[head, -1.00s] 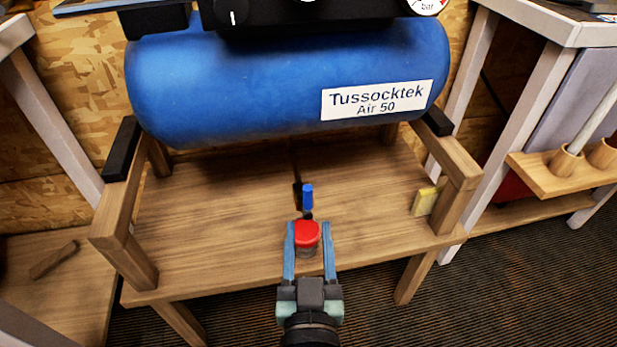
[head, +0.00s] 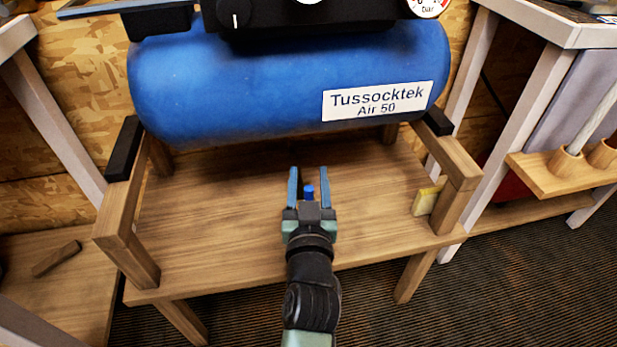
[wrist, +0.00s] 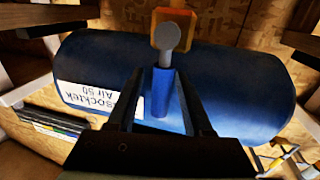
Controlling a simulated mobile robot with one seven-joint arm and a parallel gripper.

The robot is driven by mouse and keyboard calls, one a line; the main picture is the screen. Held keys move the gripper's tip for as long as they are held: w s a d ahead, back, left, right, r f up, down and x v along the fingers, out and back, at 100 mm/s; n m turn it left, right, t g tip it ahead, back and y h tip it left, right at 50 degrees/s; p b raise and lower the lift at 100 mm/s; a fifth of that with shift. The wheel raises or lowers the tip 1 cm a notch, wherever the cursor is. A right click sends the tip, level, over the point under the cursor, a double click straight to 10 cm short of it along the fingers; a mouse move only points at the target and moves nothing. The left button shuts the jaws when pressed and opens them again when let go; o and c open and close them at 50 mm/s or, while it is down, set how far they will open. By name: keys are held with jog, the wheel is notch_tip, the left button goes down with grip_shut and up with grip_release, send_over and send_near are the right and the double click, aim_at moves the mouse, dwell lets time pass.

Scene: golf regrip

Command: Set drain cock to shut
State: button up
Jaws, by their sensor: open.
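The drain cock's blue lever (head: 309,192) shows between the fingers of my gripper (head: 309,172) in the head view, below the blue tank (head: 230,90). In the wrist view the lever (wrist: 162,92) runs from a round grey pivot (wrist: 173,37) on a brass-coloured body (wrist: 175,18) toward my gripper (wrist: 160,76). My fingers are open, one on each side of the lever. Whether either finger touches it I cannot tell. In the head view my gripper hides the lever's lower part.
The tank is held above a wooden stand with a broad shelf (head: 210,230), mostly bare. A yellow block (head: 425,201) is at the stand's right leg. A dark gauge panel (head: 290,25) is on top of the tank. A wooden rack (head: 560,173) stands at the right.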

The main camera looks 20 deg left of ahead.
grip_shut()
dwell(1.4)
